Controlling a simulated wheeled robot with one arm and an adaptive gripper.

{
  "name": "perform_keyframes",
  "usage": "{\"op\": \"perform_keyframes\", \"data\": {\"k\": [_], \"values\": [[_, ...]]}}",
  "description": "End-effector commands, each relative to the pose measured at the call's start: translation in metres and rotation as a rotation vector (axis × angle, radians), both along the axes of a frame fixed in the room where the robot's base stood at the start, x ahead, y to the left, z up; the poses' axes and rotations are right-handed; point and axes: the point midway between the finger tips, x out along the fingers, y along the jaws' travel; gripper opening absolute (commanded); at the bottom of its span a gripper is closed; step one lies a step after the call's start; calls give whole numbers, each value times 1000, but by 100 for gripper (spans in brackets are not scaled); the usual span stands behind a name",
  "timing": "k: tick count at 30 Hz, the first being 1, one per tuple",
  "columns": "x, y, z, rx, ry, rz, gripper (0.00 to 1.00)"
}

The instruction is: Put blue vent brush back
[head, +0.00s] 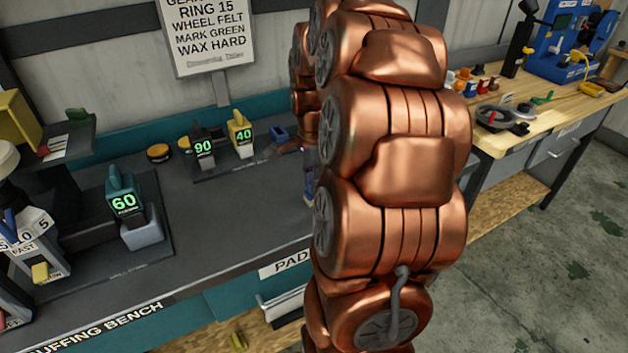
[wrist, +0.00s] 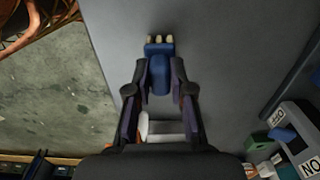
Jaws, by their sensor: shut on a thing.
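The blue vent brush (wrist: 160,80) shows in the wrist view, with a blue body and pale bristle tufts at its far end. My gripper (wrist: 160,66) is shut on its body, one dark finger on each side. The brush is over or near a dark grey surface; I cannot tell whether it touches it. A small blue open container (head: 281,135) sits at the back of the buffing bench (head: 215,217), just left of the arm. I cannot tell whether it is the brush's place.
Blocks marked 90 (head: 203,147) and 40 (head: 241,135) stand at the bench's back; a teal 60 tool (head: 124,195) stands at left. A wooden bench (head: 545,108) with small parts is at right. The bench's middle is clear.

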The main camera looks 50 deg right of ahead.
Motion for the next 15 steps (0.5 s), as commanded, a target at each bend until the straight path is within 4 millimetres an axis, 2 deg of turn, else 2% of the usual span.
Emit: {"op": "perform_keyframes", "data": {"k": [9,10,15], "values": [[0,0,-4,0,0,0,0],[0,0,-3,0,0,0,24],[0,0,-3,0,0,0,41]]}}
